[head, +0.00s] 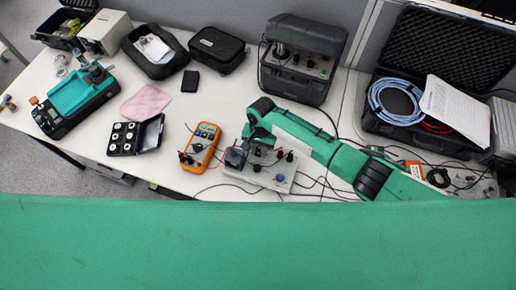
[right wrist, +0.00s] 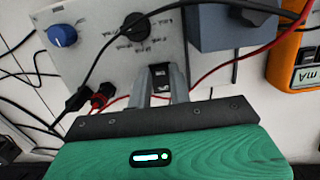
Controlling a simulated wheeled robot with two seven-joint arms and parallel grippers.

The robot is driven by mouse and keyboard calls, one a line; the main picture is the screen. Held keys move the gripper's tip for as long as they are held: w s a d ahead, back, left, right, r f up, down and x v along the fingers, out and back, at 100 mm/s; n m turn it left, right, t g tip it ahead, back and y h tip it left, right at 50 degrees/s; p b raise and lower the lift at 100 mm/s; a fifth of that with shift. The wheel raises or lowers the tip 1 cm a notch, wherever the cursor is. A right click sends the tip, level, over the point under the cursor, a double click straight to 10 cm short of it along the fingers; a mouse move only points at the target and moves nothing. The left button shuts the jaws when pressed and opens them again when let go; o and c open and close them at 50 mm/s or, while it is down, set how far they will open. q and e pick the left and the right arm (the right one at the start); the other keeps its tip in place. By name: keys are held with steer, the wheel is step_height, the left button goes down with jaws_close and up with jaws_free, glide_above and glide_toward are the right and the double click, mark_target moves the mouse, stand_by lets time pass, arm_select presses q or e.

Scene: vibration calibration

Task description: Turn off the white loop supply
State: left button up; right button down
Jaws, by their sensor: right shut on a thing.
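The white loop supply (head: 282,186) is a pale box with knobs and plugged leads on the bench, right of the orange multimeter (head: 205,138). Its panel fills the upper middle of the right wrist view (right wrist: 90,35), with a blue knob (right wrist: 62,35), a black knob (right wrist: 137,27) and a red plug (right wrist: 103,96). My right gripper (head: 257,149) is at its far edge. In the right wrist view, the fingers (right wrist: 161,85) are closed around a small black switch (right wrist: 160,70) on the panel. The fingers partly hide the switch, and its position is unclear. My left gripper is out of view.
A grey-blue block (right wrist: 230,25) stands close beside the fingers. Black and red leads cross the panel. A dark case (head: 295,85) stands behind my right arm; an open case with blue hose (head: 395,100) is at right. A pink cloth (head: 146,103) lies left.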

steer(key=shift+w+g, duration=0.15)
steer(key=shift+g, duration=0.35)
steer(key=c, duration=1.3)
jaws_free()
steer(key=b+v, duration=0.1)
steer(key=v, duration=0.6)
steer(key=b+v, duration=0.1)
steer(key=v, duration=0.6)
steer(key=shift+d+f+b, duration=0.1)
steer(key=shift+d+b, duration=0.15)
steer(key=shift+b, duration=0.05)
